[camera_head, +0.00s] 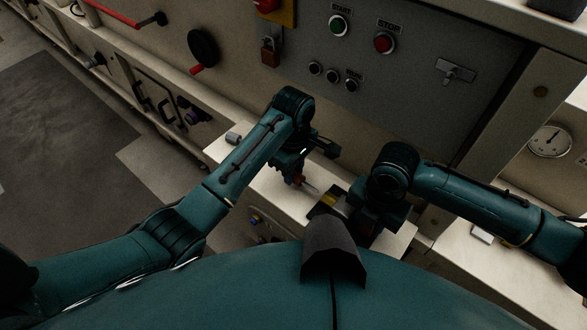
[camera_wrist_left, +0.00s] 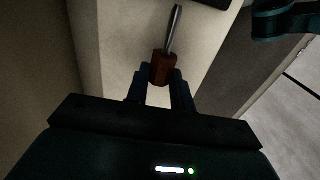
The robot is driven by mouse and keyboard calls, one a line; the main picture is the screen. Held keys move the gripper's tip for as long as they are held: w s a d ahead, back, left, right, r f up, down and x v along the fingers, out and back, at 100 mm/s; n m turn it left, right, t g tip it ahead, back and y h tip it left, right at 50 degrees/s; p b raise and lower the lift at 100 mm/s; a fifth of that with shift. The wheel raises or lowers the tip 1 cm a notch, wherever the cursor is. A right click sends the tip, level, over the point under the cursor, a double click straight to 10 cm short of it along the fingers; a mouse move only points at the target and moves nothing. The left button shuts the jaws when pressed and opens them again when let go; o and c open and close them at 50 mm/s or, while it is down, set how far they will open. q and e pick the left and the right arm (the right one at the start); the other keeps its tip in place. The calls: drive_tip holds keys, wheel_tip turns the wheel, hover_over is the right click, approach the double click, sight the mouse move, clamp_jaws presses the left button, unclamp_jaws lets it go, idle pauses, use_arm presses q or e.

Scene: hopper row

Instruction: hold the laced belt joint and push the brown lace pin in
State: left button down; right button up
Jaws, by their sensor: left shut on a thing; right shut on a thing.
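The brown lace pin (camera_wrist_left: 164,68) has a brown grip and a thin metal shaft. My left gripper (camera_wrist_left: 160,82) is shut on its grip, and the shaft points away from the fingers. In the head view the pin (camera_head: 299,181) shows small beside my left gripper (camera_head: 294,177), its shaft slanting down right. A small piece with a yellow part (camera_head: 328,199), apparently the laced belt joint, lies between the two grippers. My right gripper (camera_head: 347,207) is shut at this piece, its fingers mostly hidden by its wrist. I cannot tell whether the shaft touches the joint.
A pale ledge (camera_head: 262,158) runs below the machine front, with a small grey cylinder (camera_head: 233,138) on it. The grey control panel (camera_head: 400,75) with green and red buttons stands behind. A padlock (camera_head: 270,52) hangs at its left. Open floor is at the left.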

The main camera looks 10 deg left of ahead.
sight(310, 186)
use_arm(q)
drive_tip(key=shift+s+d, duration=0.1)
drive_tip(key=shift+d, duration=0.05)
drive_tip(key=shift+s+d, duration=0.4)
drive_tip(key=shift+d, duration=0.2)
drive_tip(key=shift+s+d, duration=0.35)
drive_tip(key=shift+d, duration=0.2)
drive_tip(key=shift+s+d, duration=0.1)
idle(0.7)
drive_tip(key=shift+s+d, duration=0.3)
drive_tip(key=shift+d, duration=0.15)
drive_tip(key=shift+s+d, duration=0.15)
drive_tip(key=shift+d, duration=0.2)
use_arm(e)
drive_tip(key=shift+w+a, duration=0.1)
drive_tip(key=shift+a, duration=0.05)
idle(0.5)
use_arm(q)
drive_tip(key=c, duration=1.6)
unclamp_jaws()
drive_tip(key=o, duration=0.5)
drive_tip(key=shift+a, duration=0.15)
